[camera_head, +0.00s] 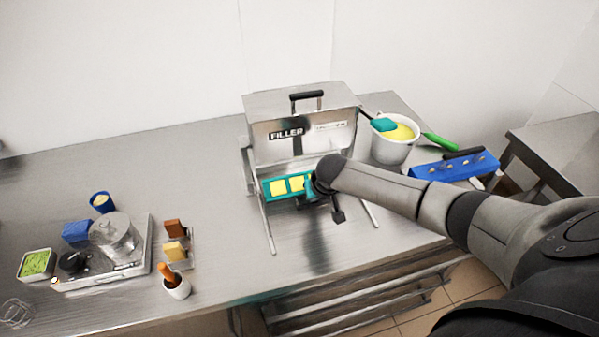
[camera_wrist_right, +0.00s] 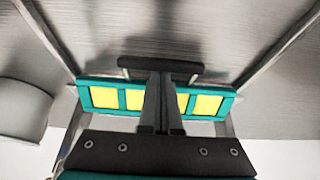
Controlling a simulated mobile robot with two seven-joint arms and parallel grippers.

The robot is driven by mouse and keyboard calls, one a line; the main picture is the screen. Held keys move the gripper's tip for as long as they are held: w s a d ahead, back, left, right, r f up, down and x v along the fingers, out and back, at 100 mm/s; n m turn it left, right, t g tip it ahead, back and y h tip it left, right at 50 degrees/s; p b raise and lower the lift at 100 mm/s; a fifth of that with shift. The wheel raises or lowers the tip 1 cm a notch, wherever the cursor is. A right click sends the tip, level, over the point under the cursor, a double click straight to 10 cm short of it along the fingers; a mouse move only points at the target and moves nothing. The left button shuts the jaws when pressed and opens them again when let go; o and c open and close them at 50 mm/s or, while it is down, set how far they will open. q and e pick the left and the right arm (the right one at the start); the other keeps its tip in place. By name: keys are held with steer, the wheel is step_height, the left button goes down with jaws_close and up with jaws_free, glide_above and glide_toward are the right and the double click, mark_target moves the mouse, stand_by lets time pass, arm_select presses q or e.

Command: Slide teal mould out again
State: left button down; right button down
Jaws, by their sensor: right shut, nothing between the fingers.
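The teal mould (camera_head: 269,191) sits low under the front of the filler machine (camera_head: 262,150), with yellow filling in its square cells. In the right wrist view the mould (camera_wrist_right: 132,113) lies crosswise, with several yellow cells showing and its middle hidden by my fingers. A dark bar handle (camera_wrist_right: 185,66) stands along the mould's near side. My right gripper (camera_wrist_right: 160,78) is shut and empty, its fingertips over the middle of the handle; I cannot tell whether they touch it. In the head view my right gripper (camera_head: 322,188) covers the mould's right part. My left gripper is not in view.
A white pot (camera_head: 388,150) of yellow mix with a teal spatula (camera_head: 384,124) stands right of the machine, beside a blue tray (camera_head: 440,170).

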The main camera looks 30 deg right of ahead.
steer(key=shift+s+a+p, duration=0.25)
steer(key=shift+s+p, duration=0.65)
steer(key=shift+s, duration=0.1)
steer(key=shift+s+a+p, duration=0.25)
steer(key=shift+s+p, duration=0.7)
steer(key=shift+s+a+p, duration=0.25)
steer(key=shift+s+p, duration=0.65)
steer(key=shift+s, duration=0.1)
steer(key=shift+s+a+p, duration=0.15)
steer(key=shift+s+p, duration=0.35)
steer(key=shift+s, duration=0.15)
steer(key=shift+s+a+p, duration=0.15)
steer(key=shift+s+p, duration=0.35)
steer(key=shift+s, duration=0.1)
steer(key=shift+s+a+p, duration=0.15)
steer(key=shift+s+p, duration=0.15)
steer(key=shift+s, duration=0.3)
steer(key=shift+s+a+p, duration=0.15)
steer(key=shift+s+p, duration=0.1)
steer(key=shift+s, duration=0.3)
steer(key=shift+w, duration=0.25)
steer(key=shift+s+v, duration=0.1)
steer(key=shift+v, duration=1.35)
steer(key=shift+s+v, duration=0.15)
steer(key=shift+v, duration=1.3)
steer(key=shift+f, duration=0.1)
